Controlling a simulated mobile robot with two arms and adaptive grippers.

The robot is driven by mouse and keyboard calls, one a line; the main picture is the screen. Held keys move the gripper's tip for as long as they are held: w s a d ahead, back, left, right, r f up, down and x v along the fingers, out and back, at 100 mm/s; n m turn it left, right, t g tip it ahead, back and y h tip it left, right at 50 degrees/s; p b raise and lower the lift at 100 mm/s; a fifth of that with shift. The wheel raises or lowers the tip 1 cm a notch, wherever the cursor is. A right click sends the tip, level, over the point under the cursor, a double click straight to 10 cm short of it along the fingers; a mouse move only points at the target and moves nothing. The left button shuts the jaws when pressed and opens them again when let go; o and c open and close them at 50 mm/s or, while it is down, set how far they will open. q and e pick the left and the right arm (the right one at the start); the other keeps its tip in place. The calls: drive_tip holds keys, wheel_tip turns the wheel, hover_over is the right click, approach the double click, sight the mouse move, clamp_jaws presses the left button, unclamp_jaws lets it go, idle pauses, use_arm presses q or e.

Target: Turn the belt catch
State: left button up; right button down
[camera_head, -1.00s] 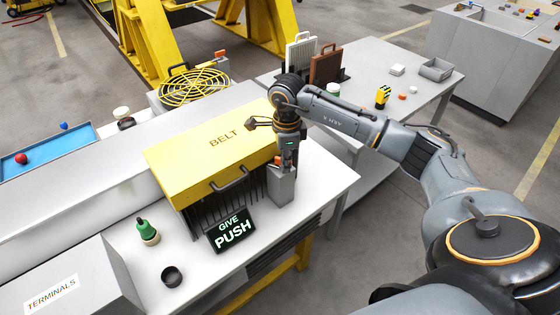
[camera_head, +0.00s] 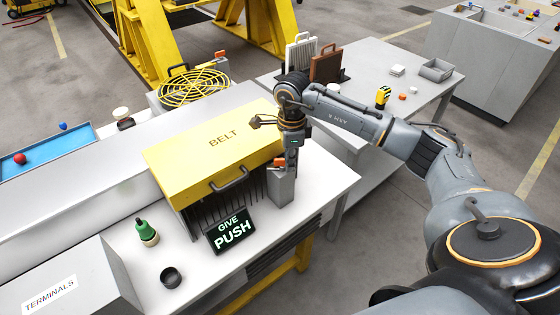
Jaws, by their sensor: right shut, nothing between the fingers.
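The yellow BELT cover (camera_head: 190,155) lies on the white bench with its black handle facing front. The belt catch is a grey post (camera_head: 281,188) at the cover's right front corner, with a small orange part (camera_head: 279,162) at its top. My right gripper (camera_head: 290,168) points down at the top of this post, close beside the orange part. It is shut with nothing held. Whether the fingertips touch the orange part cannot be told. My left gripper is out of view.
A black GIVE PUSH sign (camera_head: 231,231), a green-topped bottle (camera_head: 147,233) and a dark cup (camera_head: 171,277) stand in front of the cover. A grey TERMINALS box (camera_head: 90,270) is front left. A yellow round guard (camera_head: 194,87) stands behind.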

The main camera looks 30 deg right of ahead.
drive_tip(key=shift+d, duration=0.15)
drive_tip(key=shift+w+d, duration=0.1)
drive_tip(key=shift+d, duration=0.2)
drive_tip(key=shift+w+d+b, duration=0.1)
drive_tip(key=shift+d+b, duration=0.05)
drive_tip(key=shift+b, duration=0.2)
drive_tip(key=shift+w+d, duration=0.1)
drive_tip(key=shift+d, duration=0.1)
wheel_tip(320, 180, up, 8)
drive_tip(key=s+p, duration=0.2)
drive_tip(key=p, duration=0.2)
drive_tip(key=shift+p, duration=0.4)
idle(0.5)
